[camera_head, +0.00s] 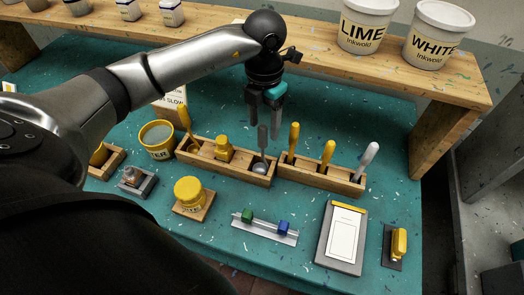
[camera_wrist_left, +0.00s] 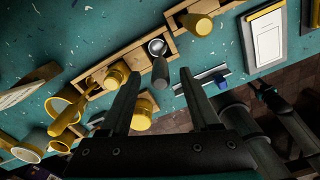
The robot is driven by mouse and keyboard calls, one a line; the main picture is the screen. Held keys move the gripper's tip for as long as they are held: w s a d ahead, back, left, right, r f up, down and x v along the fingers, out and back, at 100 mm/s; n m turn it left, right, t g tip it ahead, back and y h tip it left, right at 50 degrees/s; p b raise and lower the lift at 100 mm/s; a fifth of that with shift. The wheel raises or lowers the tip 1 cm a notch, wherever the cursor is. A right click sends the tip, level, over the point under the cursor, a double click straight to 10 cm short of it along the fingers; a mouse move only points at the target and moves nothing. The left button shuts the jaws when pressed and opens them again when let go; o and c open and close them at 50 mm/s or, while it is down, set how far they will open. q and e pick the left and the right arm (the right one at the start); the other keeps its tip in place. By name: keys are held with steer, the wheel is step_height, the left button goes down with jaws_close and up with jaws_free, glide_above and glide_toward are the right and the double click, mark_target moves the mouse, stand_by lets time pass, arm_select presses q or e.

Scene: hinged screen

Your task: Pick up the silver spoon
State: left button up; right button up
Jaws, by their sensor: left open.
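The silver spoon (camera_head: 259,166) stands in the right end of the left wooden rack (camera_head: 225,167), with its grey handle pointing up. In the left wrist view, its round silver bowl (camera_wrist_left: 157,47) and dark grey handle show. My left gripper (camera_head: 264,130) is open above the spoon and points down. In the head view its fingers are around the top of the grey handle. In the left wrist view the handle end lies between the two fingertips (camera_wrist_left: 158,82), with a gap on each side.
Yellow-handled tools stand in the left rack and in the right rack (camera_head: 322,177), close to the spoon. A water pot (camera_head: 157,139) is at left. A yellow jar (camera_head: 190,192), a rail with blocks (camera_head: 264,228) and a clipboard (camera_head: 342,237) lie in front. A wooden shelf (camera_head: 330,72) is behind.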

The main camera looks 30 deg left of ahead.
mark_target(263, 136)
arm_select(q)
steer(key=f, duration=0.4)
steer(key=shift+s+f, duration=0.2)
jaws_close()
stand_by(0.3)
stand_by(0.9)
